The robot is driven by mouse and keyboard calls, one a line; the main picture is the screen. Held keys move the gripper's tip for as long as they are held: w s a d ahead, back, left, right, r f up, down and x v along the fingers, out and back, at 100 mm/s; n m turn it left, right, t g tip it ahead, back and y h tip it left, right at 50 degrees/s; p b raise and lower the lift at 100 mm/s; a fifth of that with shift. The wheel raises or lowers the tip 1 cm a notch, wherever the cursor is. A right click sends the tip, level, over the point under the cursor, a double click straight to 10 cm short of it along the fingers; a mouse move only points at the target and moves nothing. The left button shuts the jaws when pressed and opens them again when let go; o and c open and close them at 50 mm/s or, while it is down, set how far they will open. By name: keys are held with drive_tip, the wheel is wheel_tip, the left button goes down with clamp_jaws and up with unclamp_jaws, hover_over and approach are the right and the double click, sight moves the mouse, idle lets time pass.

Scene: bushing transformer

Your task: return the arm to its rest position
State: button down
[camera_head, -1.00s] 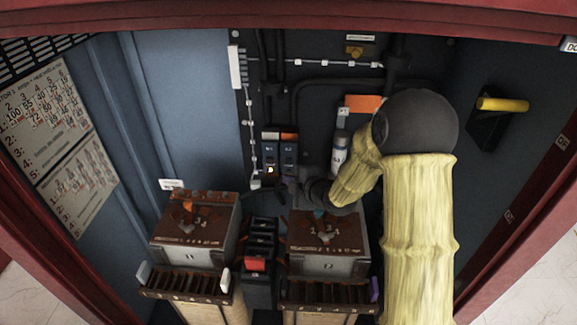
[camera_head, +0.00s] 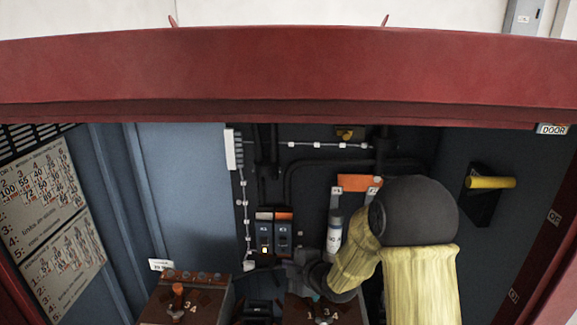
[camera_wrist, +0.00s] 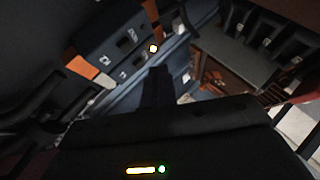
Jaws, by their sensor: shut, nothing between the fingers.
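My arm, in a yellow sleeve with a dark round joint, reaches into the red-framed cabinet at the right of centre in the head view. My gripper (camera_head: 292,272) is small and dark there, just below and right of a pair of switches (camera_head: 273,235) and above the right brown-topped box (camera_head: 322,309). In the wrist view my gripper (camera_wrist: 158,82) is shut, with nothing seen between its fingers. The switches (camera_wrist: 128,40), one with a lit lamp, lie beyond the fingertips. I cannot tell whether the gripper touches anything.
A left brown-topped box (camera_head: 185,300) stands at the lower left. A white cylinder (camera_head: 334,232) and an orange label (camera_head: 358,183) are behind my arm. A yellow handle (camera_head: 490,183) juts from the right wall. The red top frame (camera_head: 290,75) crosses above my arm.

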drive_tip(key=s+d+r+m+g+h+p, duration=0.25)
drive_tip(key=s+d+m+h, duration=0.35)
drive_tip(key=s+d+m, duration=0.3)
drive_tip(key=s+d+r+m+g, duration=0.1)
drive_tip(key=s+d+m+g, duration=0.1)
drive_tip(key=s+m, duration=0.4)
drive_tip(key=s+d+m+g+h, duration=0.1)
drive_tip(key=s+d+m+g, duration=0.2)
drive_tip(key=s, duration=0.6)
drive_tip(key=d+m, duration=0.1)
drive_tip(key=m, duration=0.1)
drive_tip(key=shift+s+d+r+m, duration=0.3)
drive_tip(key=shift+s+r+m, duration=0.05)
drive_tip(key=shift+r+m, duration=0.05)
